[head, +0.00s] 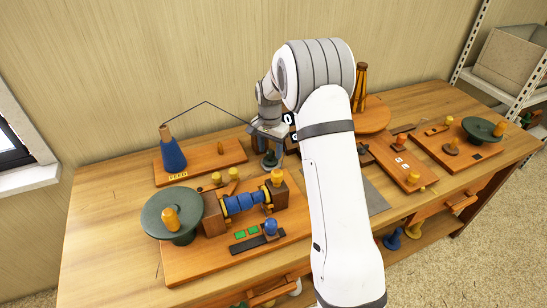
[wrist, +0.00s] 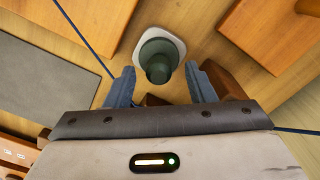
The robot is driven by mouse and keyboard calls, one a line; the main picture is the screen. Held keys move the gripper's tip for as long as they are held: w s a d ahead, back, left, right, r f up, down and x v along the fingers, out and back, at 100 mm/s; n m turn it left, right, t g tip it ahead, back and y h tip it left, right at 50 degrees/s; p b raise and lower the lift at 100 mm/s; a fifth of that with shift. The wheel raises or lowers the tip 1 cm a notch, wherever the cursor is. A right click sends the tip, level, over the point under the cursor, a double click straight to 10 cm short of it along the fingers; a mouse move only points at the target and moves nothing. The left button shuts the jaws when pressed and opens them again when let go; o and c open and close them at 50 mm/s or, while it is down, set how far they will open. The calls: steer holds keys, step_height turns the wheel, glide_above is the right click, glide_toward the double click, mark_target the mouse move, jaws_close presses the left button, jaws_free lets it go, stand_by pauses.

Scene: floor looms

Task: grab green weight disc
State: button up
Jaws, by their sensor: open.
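A dark green disc with a raised round knob (wrist: 158,58) stands on a pale square base in the wrist view. It lies just ahead of and between my fingertips. My gripper (wrist: 160,82) is open and empty, with one blue-grey finger to each side of the knob's near end. I cannot tell if either finger touches it. In the head view my gripper (head: 268,138) is over the back middle of the bench, and the small dark green piece (head: 269,161) shows just below it. Two larger green discs with orange knobs sit at the left (head: 160,228) and far right (head: 476,126).
A wooden board with a blue spool roller (head: 245,202) is at the front left. A blue cone (head: 172,156) with a dark thread stands behind it. Wooden boards (head: 400,164) fill the right side. A grey mat (head: 374,197) lies beside my arm.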

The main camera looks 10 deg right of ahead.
steer(key=shift+f, duration=0.6)
steer(key=shift+c, duration=0.5)
jaws_close()
